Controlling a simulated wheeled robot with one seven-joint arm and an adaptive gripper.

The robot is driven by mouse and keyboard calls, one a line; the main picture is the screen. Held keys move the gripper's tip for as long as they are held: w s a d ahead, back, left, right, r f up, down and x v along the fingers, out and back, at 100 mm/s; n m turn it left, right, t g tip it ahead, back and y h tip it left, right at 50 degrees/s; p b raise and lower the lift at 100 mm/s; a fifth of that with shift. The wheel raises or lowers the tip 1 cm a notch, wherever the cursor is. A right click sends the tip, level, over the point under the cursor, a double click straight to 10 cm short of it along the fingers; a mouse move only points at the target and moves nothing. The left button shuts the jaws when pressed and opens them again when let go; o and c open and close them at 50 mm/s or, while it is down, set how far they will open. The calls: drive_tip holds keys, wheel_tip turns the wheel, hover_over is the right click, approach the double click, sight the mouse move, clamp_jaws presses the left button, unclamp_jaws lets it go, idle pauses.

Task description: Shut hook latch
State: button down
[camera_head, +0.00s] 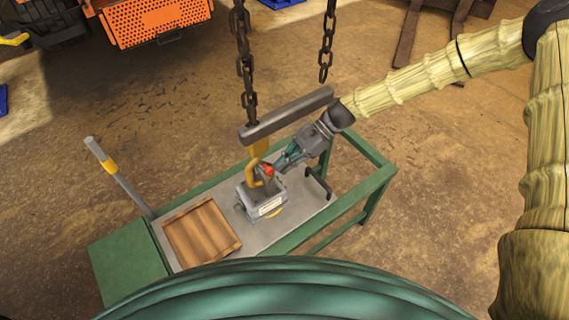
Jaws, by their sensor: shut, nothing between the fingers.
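A yellow hook (253,171) hangs below the grey lifting bar (286,115), just above a grey block (262,203) with a white label on the bench. A small red part (268,170), apparently the hook's latch, sits on the hook's right side. Whether the latch is open or shut is too small to tell. My gripper (281,163) is shut and empty, reaching in from the upper right. Its tips are right beside the red part; I cannot tell whether they touch. The hook's lower end overlaps the block's top, so any link between them is unclear.
The bench (292,226) has a green frame and grey top. A wooden tray (204,231) lies left of the block. A grey lever (118,176) with a yellow band rises at the bench's left. Chains (247,75) hang above. An orange machine (158,20) stands behind.

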drive_tip(key=shift+s+a+r+p, duration=0.15)
drive_tip(key=shift+a+r+p, duration=0.05)
drive_tip(key=shift+r+p, duration=0.55)
drive_tip(key=d+f+v, duration=0.1)
drive_tip(key=f+v, duration=0.1)
drive_tip(key=v, duration=1.1)
drive_tip(key=shift+w, duration=0.3)
drive_tip(key=s+d+f+n+t+h+p, duration=0.15)
drive_tip(key=s+f+n+h, duration=0.3)
drive_tip(key=s+f, duration=1.25)
drive_tip(key=s+d+f+n+t+h+p, duration=0.1)
drive_tip(key=s+d+n, duration=0.3)
drive_tip(key=s, duration=0.4)
drive_tip(key=s+d+f+n+t+h, duration=0.2)
drive_tip(key=s+d+n+t+h, duration=0.1)
drive_tip(key=s+d, duration=0.4)
drive_tip(key=shift+s+d+n+h+p, duration=0.35)
drive_tip(key=shift+s+h, duration=0.3)
drive_tip(key=shift+s, duration=0.55)
